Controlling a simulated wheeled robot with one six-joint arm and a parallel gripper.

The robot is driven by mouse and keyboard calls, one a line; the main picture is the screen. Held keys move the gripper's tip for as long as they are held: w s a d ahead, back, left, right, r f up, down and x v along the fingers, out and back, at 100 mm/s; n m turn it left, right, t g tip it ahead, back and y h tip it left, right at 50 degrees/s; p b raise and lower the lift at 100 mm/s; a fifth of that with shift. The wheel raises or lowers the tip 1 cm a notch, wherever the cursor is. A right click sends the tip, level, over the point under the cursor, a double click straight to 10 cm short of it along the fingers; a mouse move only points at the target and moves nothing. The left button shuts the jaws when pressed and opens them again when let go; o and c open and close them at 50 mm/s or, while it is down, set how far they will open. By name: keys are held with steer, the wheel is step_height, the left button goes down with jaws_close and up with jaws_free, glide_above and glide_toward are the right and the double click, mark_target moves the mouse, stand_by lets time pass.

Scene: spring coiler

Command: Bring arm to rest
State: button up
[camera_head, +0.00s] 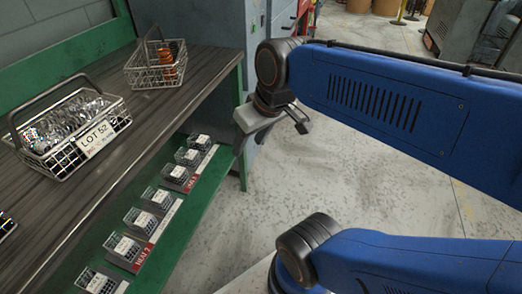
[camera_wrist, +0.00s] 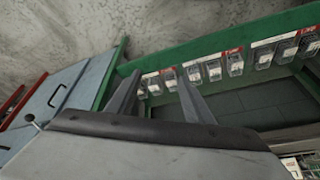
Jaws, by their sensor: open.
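My gripper shows in the wrist view (camera_wrist: 160,98) with its two fingers spread apart and nothing between them. The gripper appears apart from the bench.
The wooden bench top (camera_head: 120,150) holds a wire basket of shiny metal parts (camera_head: 65,130) labelled LOT 52 and another basket with orange parts (camera_head: 158,65). Small bins (camera_head: 148,222) line the green lower shelf. A grey cabinet (camera_head: 215,30) stands behind. Concrete floor (camera_head: 370,185) is open at right.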

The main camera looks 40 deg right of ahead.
steer(key=shift+s+d+f+m+h, duration=0.25)
steer(key=shift+s+d+f, duration=0.15)
steer(key=shift+s+f, duration=0.25)
steer(key=shift+s+d+f+m+h, duration=0.25)
steer(key=shift+s+d+f, duration=0.15)
steer(key=shift+s, duration=0.3)
stand_by(0.3)
